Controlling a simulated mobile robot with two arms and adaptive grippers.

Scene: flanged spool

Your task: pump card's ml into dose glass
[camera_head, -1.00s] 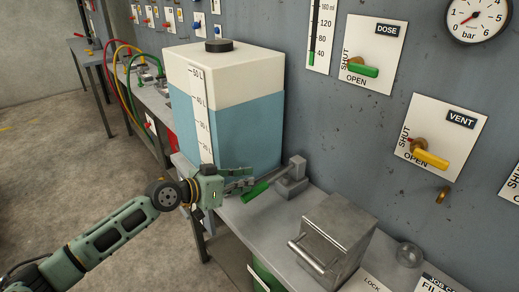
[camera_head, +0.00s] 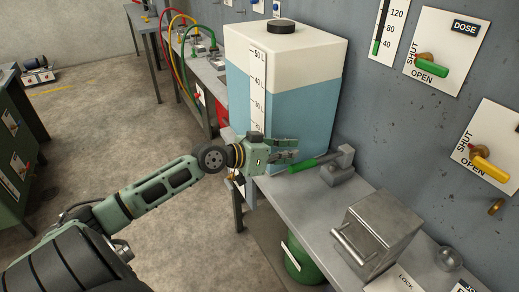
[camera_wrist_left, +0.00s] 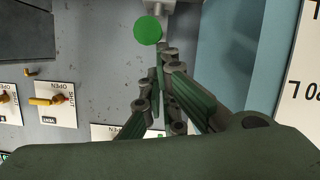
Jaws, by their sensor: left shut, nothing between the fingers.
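The pump is a grey block (camera_head: 339,170) on the bench with a green handle (camera_head: 306,162) pointing left. The handle's round green end (camera_wrist_left: 147,30) shows in the left wrist view. My left gripper (camera_head: 295,151) is shut and empty, close beside the handle; whether it touches cannot be told. Its fingertips (camera_wrist_left: 164,52) also show in the wrist view. A scale (camera_head: 385,32) on the wall, marked 40 to 120 in view, has a short green bar near 40. The job card (camera_head: 468,286) is cut off at the lower right; its figure is not readable. My right gripper is out of view.
A large tank (camera_head: 292,105) of blue liquid stands behind the gripper. The DOSE valve (camera_head: 430,64) has a green handle, the VENT valve (camera_head: 490,166) a yellow one. A metal box (camera_head: 378,235) with a bar handle and a clear glass ball-like object (camera_head: 448,259) stand on the bench.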

